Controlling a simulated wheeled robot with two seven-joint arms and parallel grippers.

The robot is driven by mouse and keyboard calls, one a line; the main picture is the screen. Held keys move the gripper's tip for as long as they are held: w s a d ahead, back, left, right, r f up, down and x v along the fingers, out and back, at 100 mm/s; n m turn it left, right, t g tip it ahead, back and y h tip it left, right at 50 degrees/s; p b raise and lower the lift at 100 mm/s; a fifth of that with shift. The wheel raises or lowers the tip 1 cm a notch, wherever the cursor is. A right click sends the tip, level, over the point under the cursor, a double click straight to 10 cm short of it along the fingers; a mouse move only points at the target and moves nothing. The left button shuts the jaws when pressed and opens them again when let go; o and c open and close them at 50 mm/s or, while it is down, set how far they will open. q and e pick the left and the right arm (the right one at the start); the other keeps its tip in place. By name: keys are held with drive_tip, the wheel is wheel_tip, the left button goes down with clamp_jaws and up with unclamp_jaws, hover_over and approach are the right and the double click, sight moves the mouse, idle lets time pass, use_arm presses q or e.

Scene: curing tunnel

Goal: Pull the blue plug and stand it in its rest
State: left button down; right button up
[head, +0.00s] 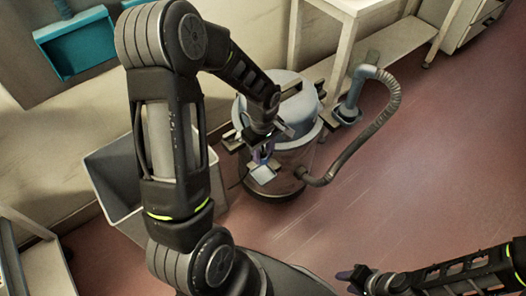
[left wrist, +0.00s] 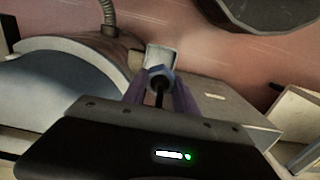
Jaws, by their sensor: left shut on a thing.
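My left gripper (head: 262,158) is beside the near side of a round machine and is shut on the blue plug. In the left wrist view the plug (left wrist: 161,74) is a small blue six-sided body between my purple fingertips, with a black stem or cable toward me. A pale square plate (head: 262,175) is right at the fingertips and also shows behind the plug in the left wrist view (left wrist: 162,54). I cannot tell whether plug and plate touch. My right gripper (head: 350,281) is at the lower right, with its fingers apart and empty. I cannot make out the rest with certainty.
The round machine (head: 292,105) has a blue-grey lid and a ribbed hose (head: 385,108) curving at its right. A grey open bin (head: 113,208) stands left of it. A teal tray (head: 75,45) is on the wall. The reddish floor at right is clear.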

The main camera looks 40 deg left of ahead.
use_arm(q)
drive_tip(key=shift+f+b, duration=3.4)
drive_tip(key=shift+f, duration=1.05)
drive_tip(key=c, duration=0.9)
unclamp_jaws()
wheel_tip(320, 180, up, 8)
drive_tip(key=shift+f+p, duration=0.1)
drive_tip(key=shift+p, duration=1)
